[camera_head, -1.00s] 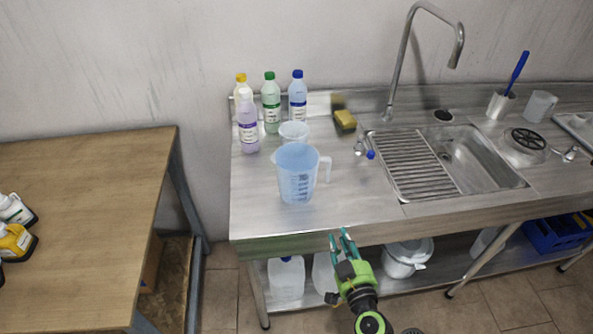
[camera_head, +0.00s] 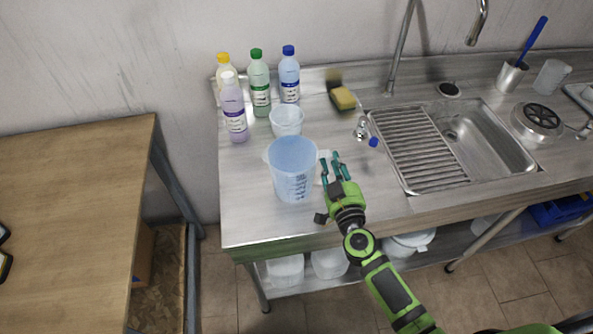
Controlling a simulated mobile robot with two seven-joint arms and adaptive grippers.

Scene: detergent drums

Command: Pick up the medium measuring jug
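A translucent bluish measuring jug (camera_head: 292,170) with dark volume marks stands upright near the front left of the steel counter. Its handle is on its right side, partly hidden by my gripper. A smaller clear jug or beaker (camera_head: 286,121) stands just behind it. Another translucent jug (camera_head: 551,76) stands at the far right. I cannot tell by label which is the medium one. My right gripper (camera_head: 330,160) has its teal fingers apart at the front jug's handle. I cannot tell whether the handle lies between them or whether they touch it. My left gripper is not in view.
Several detergent bottles (camera_head: 260,85) stand behind the jugs. A yellow sponge (camera_head: 343,98), a sink (camera_head: 470,145) with a drain rack and a tap lie to the right. A wooden table (camera_head: 75,220) is at the left. The counter's front left (camera_head: 250,215) is clear.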

